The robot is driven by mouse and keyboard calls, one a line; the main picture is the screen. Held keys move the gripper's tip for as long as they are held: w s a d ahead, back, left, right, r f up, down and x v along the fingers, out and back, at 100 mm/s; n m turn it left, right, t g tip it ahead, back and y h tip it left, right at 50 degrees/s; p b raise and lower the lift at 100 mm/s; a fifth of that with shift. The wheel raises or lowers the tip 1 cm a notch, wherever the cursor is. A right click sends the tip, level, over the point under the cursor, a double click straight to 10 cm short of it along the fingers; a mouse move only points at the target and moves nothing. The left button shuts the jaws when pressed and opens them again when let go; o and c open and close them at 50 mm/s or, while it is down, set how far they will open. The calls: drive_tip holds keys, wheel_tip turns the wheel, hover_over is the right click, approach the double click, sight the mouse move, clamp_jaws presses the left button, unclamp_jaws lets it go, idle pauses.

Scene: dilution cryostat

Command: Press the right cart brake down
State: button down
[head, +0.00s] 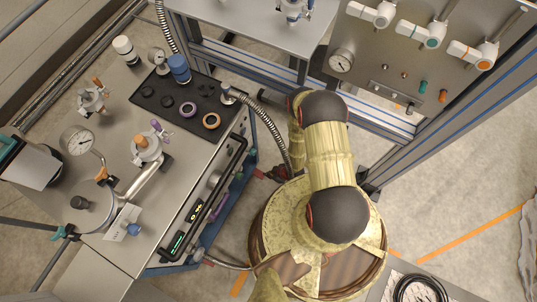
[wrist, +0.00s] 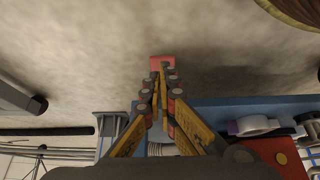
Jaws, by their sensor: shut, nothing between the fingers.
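A small red pedal-like pad (wrist: 162,61), which looks like the cart brake, shows in the wrist view just beyond my fingertips, over the pale floor. My gripper (wrist: 161,80) is shut and empty, its tips pointing at the pad. The tips overlap the pad's near edge in the picture; I cannot tell whether they touch it. The fingers hide what lies behind them, and whether the pad is up or down cannot be told. In the head view my arm comes down beside the right side of the cart (head: 118,72), and the gripper is not clearly visible there.
In the wrist view, a blue frame bar (wrist: 225,108) and a red block (wrist: 272,153) with a yellow dot lie right of my fingers. In the head view, a hose (head: 268,120) hangs between the cart and my arm. A valve panel (head: 425,65) stands at upper right.

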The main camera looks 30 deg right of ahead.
drive_tip(key=s+d+r+p, duration=0.2)
drive_tip(key=s+d+r, duration=0.1)
drive_tip(key=s, duration=0.3)
drive_tip(key=shift+s+d+r+p, duration=0.25)
drive_tip(key=shift+d+r+p, duration=0.1)
drive_tip(key=shift+d, duration=0.5)
